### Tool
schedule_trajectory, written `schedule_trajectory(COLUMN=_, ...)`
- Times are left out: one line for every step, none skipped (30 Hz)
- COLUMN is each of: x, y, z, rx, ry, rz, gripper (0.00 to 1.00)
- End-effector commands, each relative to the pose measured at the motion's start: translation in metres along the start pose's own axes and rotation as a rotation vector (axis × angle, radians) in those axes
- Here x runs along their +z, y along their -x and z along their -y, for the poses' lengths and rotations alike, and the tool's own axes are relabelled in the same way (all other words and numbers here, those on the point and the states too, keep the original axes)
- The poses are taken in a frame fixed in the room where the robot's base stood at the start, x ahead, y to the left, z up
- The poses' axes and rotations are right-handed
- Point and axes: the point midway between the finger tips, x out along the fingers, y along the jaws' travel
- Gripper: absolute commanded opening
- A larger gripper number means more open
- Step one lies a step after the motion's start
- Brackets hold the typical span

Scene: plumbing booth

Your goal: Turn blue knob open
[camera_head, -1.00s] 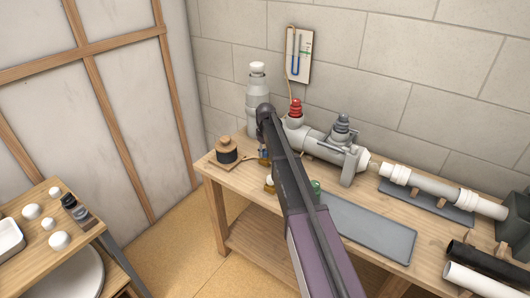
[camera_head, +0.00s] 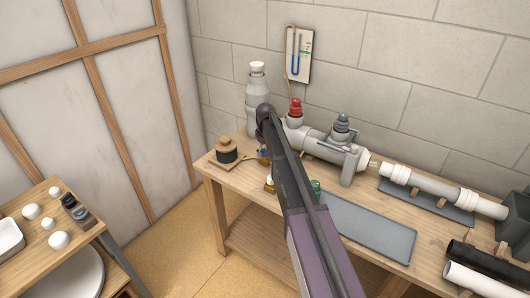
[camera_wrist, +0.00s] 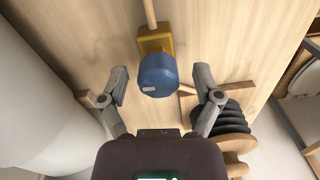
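The blue knob (camera_wrist: 157,75) sits on a yellow brass-coloured fitting (camera_wrist: 155,40) in the wrist view, with a thin pipe running up from it. My gripper (camera_wrist: 161,73) is open, with one finger on each side of the knob. Gaps show between both fingers and the knob, so neither appears to touch it. In the head view only a small bit of blue (camera_head: 262,153) shows beside my arm. My arm hides most of that area and the gripper fingers there.
Black ribbed rings on a wooden holder stand close to the right finger in the wrist view (camera_wrist: 232,118). A large white rounded body (camera_wrist: 45,85) is at left. On the bench are a grey pipe assembly with a red knob (camera_head: 296,107) and a grey tray (camera_head: 370,228).

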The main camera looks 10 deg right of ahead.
Motion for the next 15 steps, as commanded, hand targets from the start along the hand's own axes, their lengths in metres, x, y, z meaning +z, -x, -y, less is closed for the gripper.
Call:
schedule_trajectory(x=-0.0004, y=0.0001, z=-0.0003, rx=0.000, ry=0.000, rz=-0.001, gripper=0.85)
schedule_trajectory(x=-0.0006, y=0.0002, z=-0.0005, rx=0.001, ry=0.000, rz=-0.001, gripper=0.85)
schedule_trajectory(x=-0.0007, y=0.0002, z=-0.0006, rx=0.001, ry=0.000, rz=-0.001, gripper=0.85)
schedule_trajectory(x=-0.0008, y=0.0002, z=-0.0006, rx=0.001, ry=0.000, rz=-0.001, gripper=0.85)
schedule_trajectory(x=-0.0009, y=0.0002, z=-0.0007, rx=0.001, ry=0.000, rz=-0.001, gripper=0.85)
schedule_trajectory(x=-0.0010, y=0.0003, z=-0.0008, rx=0.001, ry=-0.001, rz=-0.001, gripper=0.85)
schedule_trajectory(x=-0.0010, y=0.0003, z=-0.0009, rx=0.001, ry=-0.001, rz=-0.002, gripper=0.85)
schedule_trajectory(x=-0.0011, y=0.0003, z=-0.0009, rx=0.002, ry=-0.001, rz=-0.002, gripper=0.85)
schedule_trajectory(x=-0.0011, y=0.0003, z=-0.0009, rx=0.002, ry=-0.002, rz=-0.002, gripper=0.85)
schedule_trajectory(x=-0.0012, y=0.0003, z=-0.0010, rx=0.002, ry=-0.004, rz=-0.002, gripper=0.85)
schedule_trajectory(x=-0.0012, y=0.0003, z=-0.0010, rx=0.002, ry=-0.006, rz=-0.002, gripper=0.85)
schedule_trajectory(x=-0.0013, y=0.0004, z=-0.0011, rx=0.002, ry=-0.010, rz=-0.002, gripper=0.85)
schedule_trajectory(x=-0.0013, y=0.0004, z=-0.0011, rx=0.002, ry=-0.014, rz=-0.002, gripper=0.85)
schedule_trajectory(x=-0.0013, y=0.0004, z=-0.0011, rx=0.002, ry=-0.019, rz=-0.002, gripper=0.85)
schedule_trajectory(x=-0.0013, y=0.0004, z=-0.0011, rx=0.002, ry=-0.028, rz=-0.003, gripper=0.85)
